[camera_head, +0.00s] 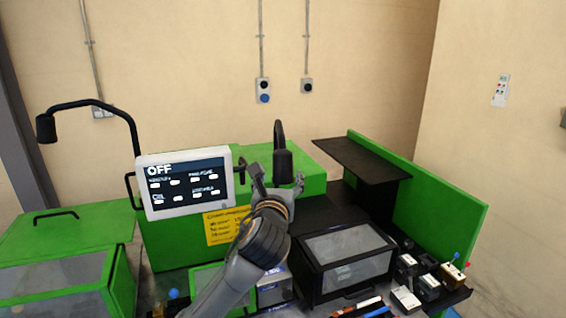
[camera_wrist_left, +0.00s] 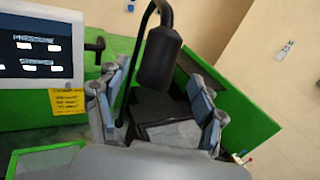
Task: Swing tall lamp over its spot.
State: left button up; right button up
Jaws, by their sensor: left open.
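A black lamp (camera_head: 283,165) with a cylindrical head on a bent stem stands at the middle of the green machine. My left gripper (camera_head: 277,179) is open just in front of its head. In the left wrist view the lamp head (camera_wrist_left: 158,60) hangs between the spread fingers of the gripper (camera_wrist_left: 162,92), toward their tips. The stem runs down close to the left finger. I cannot tell whether a finger touches the lamp. A second black lamp (camera_head: 46,128) on a high arched arm stands at the left. My right gripper is not in view.
A white control screen reading OFF (camera_head: 187,182) stands left of the gripper, above a yellow label (camera_head: 227,225). A black windowed box (camera_head: 345,253) and a dark shelf plate (camera_head: 362,160) are to the right. Small parts lie on a tray (camera_head: 462,294) at the lower right.

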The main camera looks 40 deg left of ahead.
aim_at(282, 170)
pick_arm(q)
jog(key=p+x, duration=0.1)
jog(key=x, duration=0.5)
jog(key=shift+a, duration=0.1)
jog(key=shift+w+a, duration=0.25)
jog(key=shift+w, duration=0.25)
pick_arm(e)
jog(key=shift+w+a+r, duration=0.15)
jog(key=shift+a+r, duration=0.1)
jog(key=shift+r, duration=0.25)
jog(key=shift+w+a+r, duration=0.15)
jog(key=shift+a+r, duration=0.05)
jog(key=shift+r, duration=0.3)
pick_arm(q)
jog(key=shift+a, duration=0.1)
jog(key=c, duration=1.2)
grip_shut()
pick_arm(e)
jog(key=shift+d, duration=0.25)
